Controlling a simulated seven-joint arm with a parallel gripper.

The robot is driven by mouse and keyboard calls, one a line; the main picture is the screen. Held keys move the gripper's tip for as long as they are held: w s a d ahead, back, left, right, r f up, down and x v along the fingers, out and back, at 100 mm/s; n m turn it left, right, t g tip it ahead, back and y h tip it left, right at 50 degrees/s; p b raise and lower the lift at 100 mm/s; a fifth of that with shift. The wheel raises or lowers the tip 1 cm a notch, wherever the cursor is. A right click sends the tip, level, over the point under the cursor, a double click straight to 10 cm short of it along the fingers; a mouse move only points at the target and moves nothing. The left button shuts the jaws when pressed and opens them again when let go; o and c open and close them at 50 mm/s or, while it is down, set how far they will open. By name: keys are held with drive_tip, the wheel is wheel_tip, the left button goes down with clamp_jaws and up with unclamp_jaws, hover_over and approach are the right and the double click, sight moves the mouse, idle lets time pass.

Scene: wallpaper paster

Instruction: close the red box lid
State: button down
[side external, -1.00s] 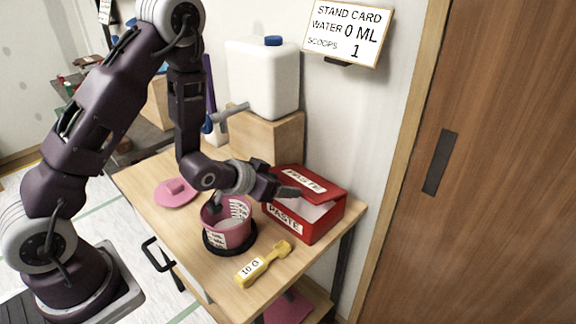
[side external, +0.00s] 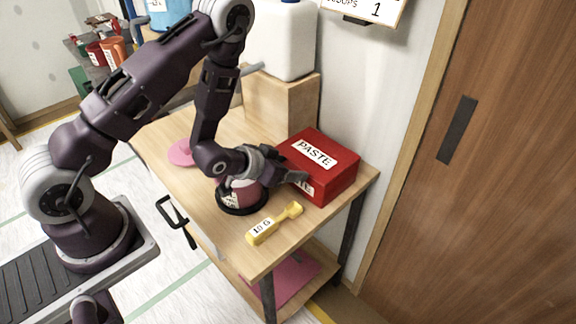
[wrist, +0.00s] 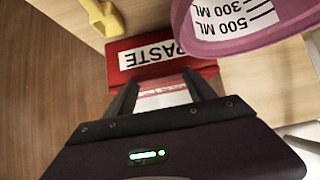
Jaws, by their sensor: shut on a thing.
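The red box (side external: 338,181) stands on the table at the right, with PASTE labels on its front and lid. Its lid (side external: 325,143) lies down over the box in the side view, with no open gap visible. My gripper (side external: 301,180) is at the box's front left edge, its fingertips partly hidden. In the wrist view the red box (wrist: 120,62) lies just beyond my gripper (wrist: 163,90). Its fingers stand apart, with a red and white labelled part of the lid between them.
A pink pot (side external: 243,193) with measuring marks stands on a black ring, left of the box and close under my wrist. A yellow scoop (side external: 274,223) lies in front. A pink disc (side external: 181,153) lies at the back left. A wooden block (side external: 285,105) holds a white canister (side external: 285,42).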

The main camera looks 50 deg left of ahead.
drive_tip(key=shift+s+f, duration=0.1)
drive_tip(key=shift+c, duration=1.6)
unclamp_jaws()
wheel_tip(320, 180, up, 10)
